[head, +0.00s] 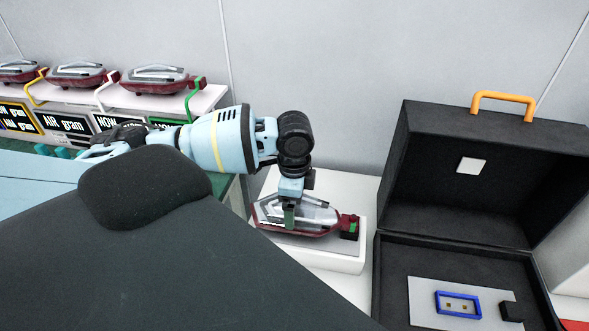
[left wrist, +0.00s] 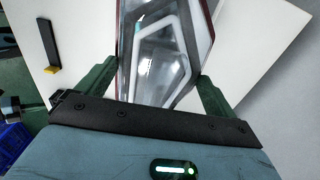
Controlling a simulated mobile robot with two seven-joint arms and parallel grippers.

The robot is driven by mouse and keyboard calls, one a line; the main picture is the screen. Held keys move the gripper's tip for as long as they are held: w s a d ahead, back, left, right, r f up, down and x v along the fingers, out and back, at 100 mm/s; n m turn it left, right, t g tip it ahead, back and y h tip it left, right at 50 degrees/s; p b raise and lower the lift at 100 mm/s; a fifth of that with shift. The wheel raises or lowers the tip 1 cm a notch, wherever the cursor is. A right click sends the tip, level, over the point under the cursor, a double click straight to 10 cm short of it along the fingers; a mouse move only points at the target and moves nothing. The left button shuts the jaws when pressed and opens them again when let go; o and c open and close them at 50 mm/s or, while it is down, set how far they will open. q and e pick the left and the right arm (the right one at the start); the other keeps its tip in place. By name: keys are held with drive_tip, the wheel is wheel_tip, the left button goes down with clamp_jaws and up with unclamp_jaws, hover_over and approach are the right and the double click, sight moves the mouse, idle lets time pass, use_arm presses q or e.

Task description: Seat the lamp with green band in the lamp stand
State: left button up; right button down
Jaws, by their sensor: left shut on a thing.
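My left gripper (head: 290,215) is shut on a tail lamp (head: 318,215) with a dark red body and clear lens. A green mark shows at the lamp's right end, beside a black block. The lamp lies lengthwise over a low white block (head: 330,256), which may be the lamp stand; I cannot tell whether it touches it. In the left wrist view the lens (left wrist: 160,60) sits between the two green fingers (left wrist: 158,88), above a white surface. The lamp's underside is hidden. My right gripper is not in view.
An open black case (head: 455,247) with an orange handle stands at right, holding a grey plate with a blue-framed socket (head: 458,305). At left, a white shelf (head: 205,97) carries three similar lamps (head: 155,79) beside yellow, white and green arches, above label panels. A grey wall stands behind.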

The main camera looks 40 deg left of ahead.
use_arm(q)
drive_tip(key=o, duration=0.9)
drive_tip(key=shift+f, duration=0.1)
drive_tip(key=shift+r, duration=3.95)
